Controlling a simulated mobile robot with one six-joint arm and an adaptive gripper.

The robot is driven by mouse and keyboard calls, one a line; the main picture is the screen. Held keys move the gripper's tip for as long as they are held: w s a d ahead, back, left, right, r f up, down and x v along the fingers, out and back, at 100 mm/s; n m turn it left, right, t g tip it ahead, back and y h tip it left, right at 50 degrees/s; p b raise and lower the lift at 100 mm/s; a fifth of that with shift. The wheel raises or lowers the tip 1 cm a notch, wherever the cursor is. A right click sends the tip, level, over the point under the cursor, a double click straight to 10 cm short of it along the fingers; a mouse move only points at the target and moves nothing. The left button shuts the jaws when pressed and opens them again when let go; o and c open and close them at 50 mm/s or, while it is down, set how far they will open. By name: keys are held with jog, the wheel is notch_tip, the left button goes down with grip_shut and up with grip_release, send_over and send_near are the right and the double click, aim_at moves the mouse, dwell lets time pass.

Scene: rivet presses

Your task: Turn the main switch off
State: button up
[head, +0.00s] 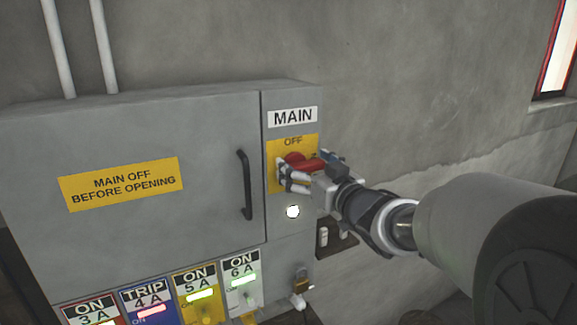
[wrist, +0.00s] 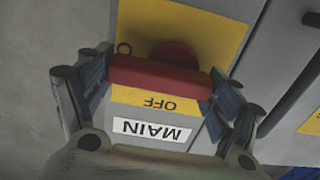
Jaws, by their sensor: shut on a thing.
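The main switch is a red bar handle (head: 309,163) on a yellow plate (head: 305,143) below a white MAIN label (head: 292,117). OFF is printed on the plate above the handle. My gripper (head: 310,173) is at the handle, with its fingers around it. In the wrist view the picture is upside down, and the red handle (wrist: 160,77) lies roughly level across the plate. My gripper (wrist: 160,85) is shut on it, one finger at each end. In the head view the fingers hide part of the handle and the lower plate.
A grey cabinet door (head: 150,150) with a black handle (head: 245,185) and a yellow warning sign (head: 121,185) is to the left. A white lamp (head: 292,211) glows below the switch.

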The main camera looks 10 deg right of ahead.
jog(key=n+b, duration=0.4)
jog(key=shift+a+r+n, duration=0.15)
jog(key=shift+n, duration=0.25)
jog(key=n+b, duration=0.1)
jog(key=n, duration=0.1)
jog(key=n+b, duration=0.2)
jog(key=shift+s+a+r+n, duration=0.15)
jog(key=shift+a+n, duration=0.05)
jog(key=shift+n, duration=0.1)
jog(key=n+b, duration=0.2)
jog(key=n, duration=0.1)
jog(key=n+b, duration=0.1)
jog(key=shift+a, duration=0.25)
jog(key=shift+s+a+n+b, duration=0.1)
jog(key=shift+n+b, duration=0.55)
jog(key=shift+n, duration=0.45)
jog(key=shift+s+a+n+b, duration=0.1)
jog(key=shift+n+b, duration=0.5)
jog(key=shift+n, duration=0.5)
jog(key=shift+r, duration=0.1)
jog(key=o, duration=1)
